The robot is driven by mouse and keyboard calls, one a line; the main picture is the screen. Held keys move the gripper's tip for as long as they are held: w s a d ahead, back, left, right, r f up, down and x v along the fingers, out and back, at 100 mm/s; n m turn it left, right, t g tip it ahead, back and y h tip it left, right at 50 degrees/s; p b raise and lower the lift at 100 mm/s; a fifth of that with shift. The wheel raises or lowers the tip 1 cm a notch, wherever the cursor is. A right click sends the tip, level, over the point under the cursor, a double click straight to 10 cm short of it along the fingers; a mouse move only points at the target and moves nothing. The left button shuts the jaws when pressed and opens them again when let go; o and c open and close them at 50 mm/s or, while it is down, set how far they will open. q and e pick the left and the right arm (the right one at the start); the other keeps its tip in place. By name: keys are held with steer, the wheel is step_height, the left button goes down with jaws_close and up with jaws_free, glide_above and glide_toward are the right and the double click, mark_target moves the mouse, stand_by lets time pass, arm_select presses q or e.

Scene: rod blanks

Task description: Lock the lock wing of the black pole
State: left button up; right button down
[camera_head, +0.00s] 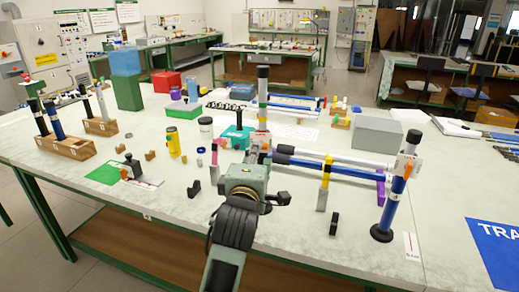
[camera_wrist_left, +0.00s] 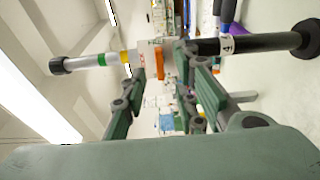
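The black pole stands upright at the middle of the table. In the head view its black cap and white top section (camera_head: 263,88) show above my left gripper (camera_head: 256,152), which hides much of its lower part. In the left wrist view the black pole (camera_wrist_left: 262,42) lies sideways across the picture, with yellow and green bands. A white connector carries an orange lock wing (camera_wrist_left: 161,63). My left gripper (camera_wrist_left: 163,72) is open, with the wing seen between its fingertips. Contact cannot be told. My right gripper is not in view.
White and blue rods (camera_head: 335,172) run right from the black pole to a blue pole (camera_head: 389,212) with an orange wing. A yellow-topped stand (camera_head: 325,184) and a small black block (camera_head: 334,224) stand nearby. A grey box (camera_head: 378,134) sits behind. The front table edge is mostly clear.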

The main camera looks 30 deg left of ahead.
arm_select(q)
steer(key=shift+x, duration=2)
jaws_close()
